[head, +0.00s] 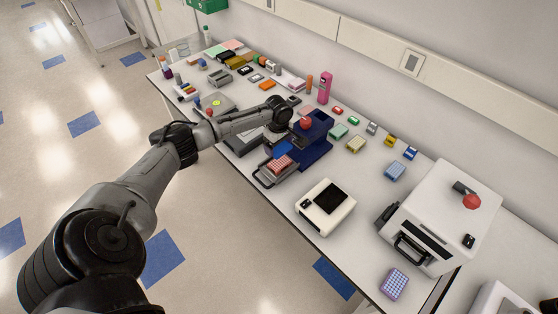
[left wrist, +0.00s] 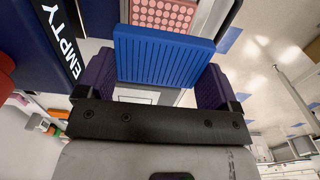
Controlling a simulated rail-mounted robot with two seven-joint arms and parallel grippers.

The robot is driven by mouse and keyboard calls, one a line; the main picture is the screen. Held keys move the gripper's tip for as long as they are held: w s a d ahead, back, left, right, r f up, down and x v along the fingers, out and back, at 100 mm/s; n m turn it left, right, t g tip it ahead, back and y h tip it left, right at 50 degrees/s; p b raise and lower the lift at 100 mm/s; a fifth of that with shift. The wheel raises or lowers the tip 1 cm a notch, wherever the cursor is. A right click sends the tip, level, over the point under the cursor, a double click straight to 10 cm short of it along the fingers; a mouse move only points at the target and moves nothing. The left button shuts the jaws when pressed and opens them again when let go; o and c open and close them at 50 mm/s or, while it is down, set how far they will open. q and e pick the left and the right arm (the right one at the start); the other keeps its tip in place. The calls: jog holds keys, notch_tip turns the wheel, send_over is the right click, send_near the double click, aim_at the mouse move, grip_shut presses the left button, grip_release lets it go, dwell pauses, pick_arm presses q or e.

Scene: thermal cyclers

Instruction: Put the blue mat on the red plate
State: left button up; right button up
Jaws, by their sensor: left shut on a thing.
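My left gripper (head: 279,125) is shut on the blue mat (left wrist: 165,58), a flat ribbed slab that spans between its two fingers (left wrist: 158,82) in the left wrist view. In the head view the blue mat (head: 285,147) shows just behind the red plate (head: 280,165). The red plate has rows of round wells and sits in the pulled-out tray of the dark blue machine. In the left wrist view the red plate (left wrist: 163,14) is partly hidden behind the mat. I cannot tell the height gap between mat and plate. My right gripper is not in view.
The dark blue machine (head: 319,143) stands close beside my left gripper, with a red knob (head: 306,123) on top. A white device (head: 325,206) and a larger white cycler (head: 440,215) stand to the right. Several small boxes fill the bench behind.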

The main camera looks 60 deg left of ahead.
aim_at(279, 161)
pick_arm(q)
jog(key=shift+f, duration=3.55)
jog(key=shift+f, duration=0.1)
jog(key=o, duration=0.8)
notch_tip(279, 161, up, 12)
jog(key=shift+r, duration=0.15)
